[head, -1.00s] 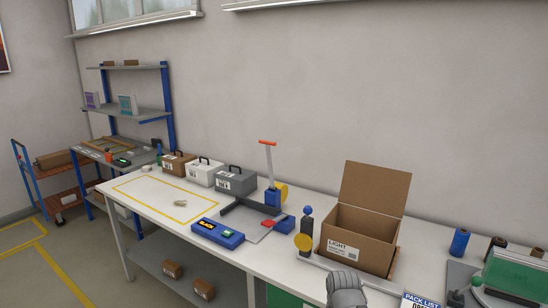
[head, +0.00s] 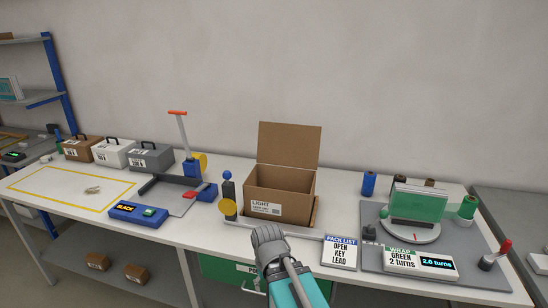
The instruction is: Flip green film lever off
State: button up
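The wrapping station (head: 450,277) is a grey board at the right of the bench in the head view. A green film roll (head: 467,208) stands at its right rear. A green, sheet-like upright piece (head: 420,201) stands on a round turntable (head: 402,234). A lever with a red knob (head: 497,253) leans up to the right at the board's right edge. I cannot tell whether it is the green film lever. My gripper (head: 268,238) is in front of the cardboard box, well left of the station. Its fingertips are not distinct, so its opening is unclear.
The open cardboard box (head: 280,190) stands behind my gripper. A pack list card (head: 340,252) lies between gripper and station. A sign (head: 402,260) reads "GREEN 2 turns", and a display (head: 438,263) reads "2.0 turns". A blue roll (head: 369,184) stands behind.

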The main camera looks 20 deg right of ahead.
aim_at(384, 214)
jog(key=u, duration=0.05)
jog(key=k, duration=0.5)
jog(key=z, duration=0.9)
jog(key=i, duration=0.5)
jog(key=z, duration=0.2)
